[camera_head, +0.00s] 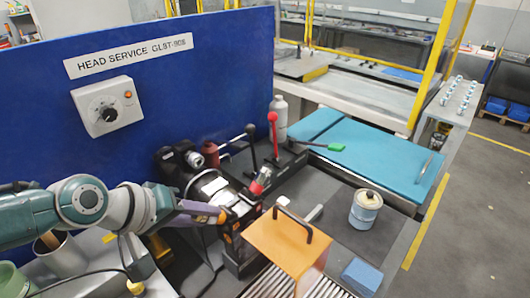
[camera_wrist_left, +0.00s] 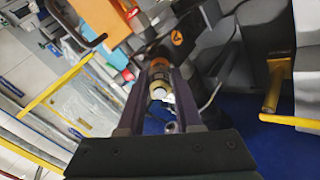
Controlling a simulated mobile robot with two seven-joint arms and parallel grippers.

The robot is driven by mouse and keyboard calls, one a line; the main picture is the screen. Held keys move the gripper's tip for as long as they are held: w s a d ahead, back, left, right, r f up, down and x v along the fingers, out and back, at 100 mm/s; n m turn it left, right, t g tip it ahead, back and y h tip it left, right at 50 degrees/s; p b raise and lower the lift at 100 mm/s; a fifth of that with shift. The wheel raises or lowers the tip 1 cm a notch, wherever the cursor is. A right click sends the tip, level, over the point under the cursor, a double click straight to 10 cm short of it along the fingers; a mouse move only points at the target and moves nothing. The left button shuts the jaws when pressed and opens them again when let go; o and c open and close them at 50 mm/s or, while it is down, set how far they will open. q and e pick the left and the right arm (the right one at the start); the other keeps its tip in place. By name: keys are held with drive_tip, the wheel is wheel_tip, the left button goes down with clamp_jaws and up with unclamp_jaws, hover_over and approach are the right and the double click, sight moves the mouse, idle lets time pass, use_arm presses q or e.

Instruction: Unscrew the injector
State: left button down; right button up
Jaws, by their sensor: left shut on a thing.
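My left gripper (camera_head: 222,214) reaches in from the left to the black fixture (camera_head: 236,247) in the middle of the bench. In the left wrist view its two dark fingers (camera_wrist_left: 159,92) are shut on a small round part with a pale end and a brown-orange band, which looks like the injector (camera_wrist_left: 158,84). In the head view the injector is mostly hidden by the gripper and fixture, so I cannot tell whether it is still seated. My right gripper is not in view.
An orange box with a black handle (camera_head: 287,245) stands close right of the fixture. Black and red levers (camera_head: 272,125) rise behind it. A white-and-blue can (camera_head: 366,210) and a blue block (camera_head: 361,277) are farther right. The blue panel (camera_head: 215,70) closes off the back.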

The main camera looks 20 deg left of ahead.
use_arm(q)
drive_tip(key=n+p, duration=0.1)
drive_tip(key=n, duration=0.3)
drive_tip(key=shift+r, duration=0.2)
drive_tip(key=shift+f+n+p, duration=0.15)
drive_tip(key=shift+n+p, duration=0.15)
drive_tip(key=shift+n, duration=0.6)
drive_tip(key=shift+s+a, duration=0.1)
drive_tip(key=shift+p+v, duration=1.65)
drive_tip(key=shift+v, duration=0.3)
